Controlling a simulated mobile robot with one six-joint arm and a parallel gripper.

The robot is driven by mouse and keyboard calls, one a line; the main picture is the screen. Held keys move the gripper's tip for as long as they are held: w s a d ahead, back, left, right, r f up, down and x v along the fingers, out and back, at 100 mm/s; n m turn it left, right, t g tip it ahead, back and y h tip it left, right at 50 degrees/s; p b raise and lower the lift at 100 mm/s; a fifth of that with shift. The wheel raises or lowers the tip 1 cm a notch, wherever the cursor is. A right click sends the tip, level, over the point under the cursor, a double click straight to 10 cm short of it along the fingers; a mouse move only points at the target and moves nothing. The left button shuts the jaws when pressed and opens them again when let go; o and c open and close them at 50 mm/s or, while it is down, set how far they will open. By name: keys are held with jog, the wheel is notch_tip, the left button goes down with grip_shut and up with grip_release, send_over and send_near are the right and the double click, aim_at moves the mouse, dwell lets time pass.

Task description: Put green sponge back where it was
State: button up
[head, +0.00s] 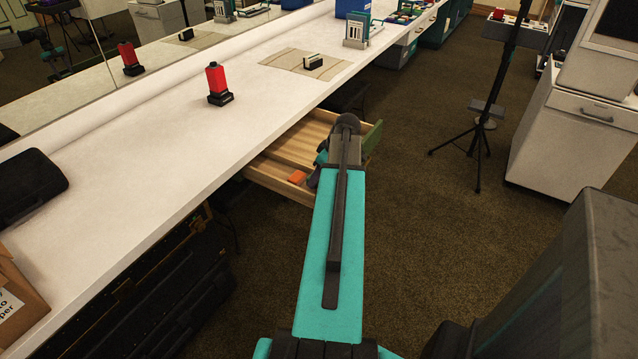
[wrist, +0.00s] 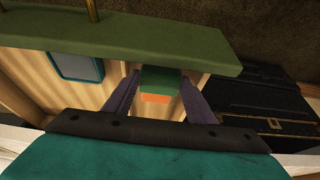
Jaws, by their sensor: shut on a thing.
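The green sponge (wrist: 161,80) is between the two dark fingers of my gripper (wrist: 159,86) in the wrist view, and the gripper is shut on it. The sponge is over the inside of an open wooden drawer (head: 311,130) with a green front (wrist: 120,38). I cannot tell whether the sponge touches the drawer's bottom. An orange block (head: 297,177) lies in the drawer's near part; an orange patch also shows just below the sponge in the wrist view (wrist: 155,98). In the head view my arm hides the sponge and most of the gripper.
A blue-framed item (wrist: 77,66) lies in the drawer. The white counter (head: 150,150) runs above it, bearing a red bottle-like item (head: 217,84), a striped mat (head: 290,62) and a black case (head: 30,186). A tripod (head: 478,150) stands right on open carpet. Dark cases (wrist: 265,100) lie below.

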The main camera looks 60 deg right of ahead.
jog(key=shift+f, duration=1.85)
jog(key=shift+f, duration=0.15)
jog(key=o, duration=0.7)
jog(key=shift+r, duration=0.2)
jog(key=shift+b+v, duration=0.35)
jog(key=shift+v, duration=5.65)
jog(key=shift+s, duration=0.1)
